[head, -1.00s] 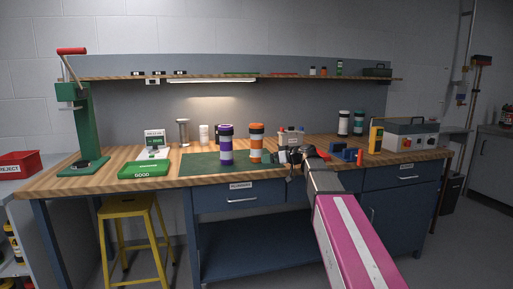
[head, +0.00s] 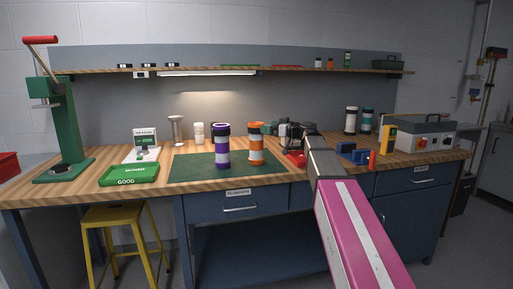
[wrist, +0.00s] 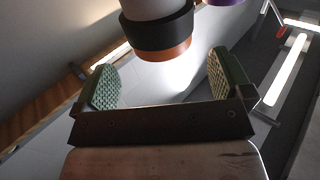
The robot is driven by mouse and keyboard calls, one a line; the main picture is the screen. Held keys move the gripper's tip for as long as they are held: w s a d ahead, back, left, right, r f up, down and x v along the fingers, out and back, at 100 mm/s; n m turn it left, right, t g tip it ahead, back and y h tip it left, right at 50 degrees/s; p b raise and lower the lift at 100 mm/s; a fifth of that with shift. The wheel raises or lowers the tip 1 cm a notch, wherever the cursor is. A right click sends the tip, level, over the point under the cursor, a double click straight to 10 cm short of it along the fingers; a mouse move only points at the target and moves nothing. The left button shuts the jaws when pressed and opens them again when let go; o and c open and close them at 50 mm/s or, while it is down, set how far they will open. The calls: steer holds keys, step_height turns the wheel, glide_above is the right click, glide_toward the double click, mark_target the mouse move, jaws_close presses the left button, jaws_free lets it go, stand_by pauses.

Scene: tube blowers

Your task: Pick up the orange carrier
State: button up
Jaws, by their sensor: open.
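The orange carrier (head: 256,144) stands upright on the green mat (head: 200,172), with dark and white bands around its body. My gripper (head: 271,129) is open just to its right, near its upper part. In the wrist view the two green-padded fingers of my gripper (wrist: 163,80) are spread apart and empty. Ahead of them is a black-banded cylinder with an orange end (wrist: 165,45), which looks like the orange carrier. It appears beyond the fingertips; I cannot tell if anything touches.
A purple carrier (head: 222,146) stands close to the left of the orange one. A green GOOD tray (head: 129,175) and a green press (head: 66,130) are at the left. Blue blocks (head: 352,153), a yellow device (head: 389,138) and a grey box (head: 424,134) are at the right.

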mark_target(262, 140)
step_height(262, 140, down, 7)
steer(key=shift+w+a, duration=0.35)
steer(key=shift+a, duration=0.2)
steer(key=shift+x, duration=3.15)
steer(key=shift+s, duration=0.1)
steer(key=c, duration=1.1)
